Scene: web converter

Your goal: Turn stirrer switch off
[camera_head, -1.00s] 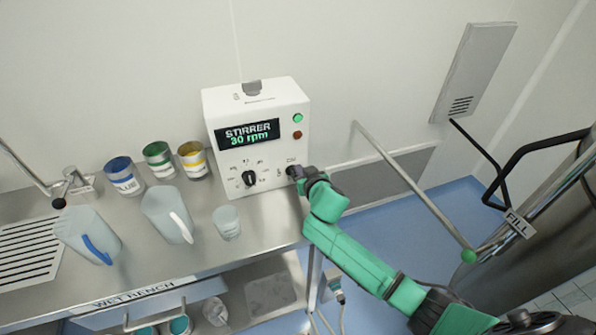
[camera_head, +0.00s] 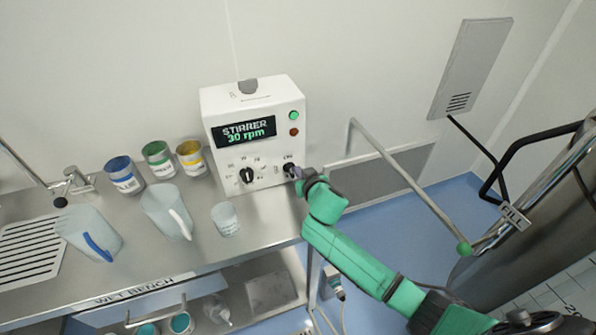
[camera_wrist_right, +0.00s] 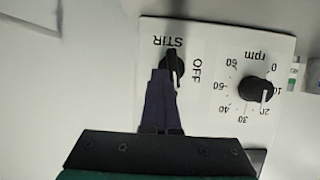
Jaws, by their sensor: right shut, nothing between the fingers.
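The white stirrer box (camera_head: 275,170) stands at the back of the bench, its display reading "STIRRER 30 rpm". A green lamp and a dark red lamp sit beside the display. The black stirrer switch (camera_wrist_right: 173,66) shows in the right wrist view between the labels STIR and OFF, its pointer towards STIR. The black rpm knob (camera_wrist_right: 257,90) is beside it; it also shows in the head view (camera_head: 246,175). My right gripper (camera_head: 294,172) is shut and empty, its fingertips at the switch (camera_wrist_right: 167,75), seemingly touching it. The fingers partly hide the switch. My left gripper is not in view.
The wet bench (camera_head: 190,264) holds blue, green and yellow cans (camera_head: 158,160), two jugs (camera_head: 166,212) and a small beaker (camera_head: 226,219) left of the box. A grey rail (camera_head: 408,184) and a steel tank (camera_head: 535,230) stand to the right.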

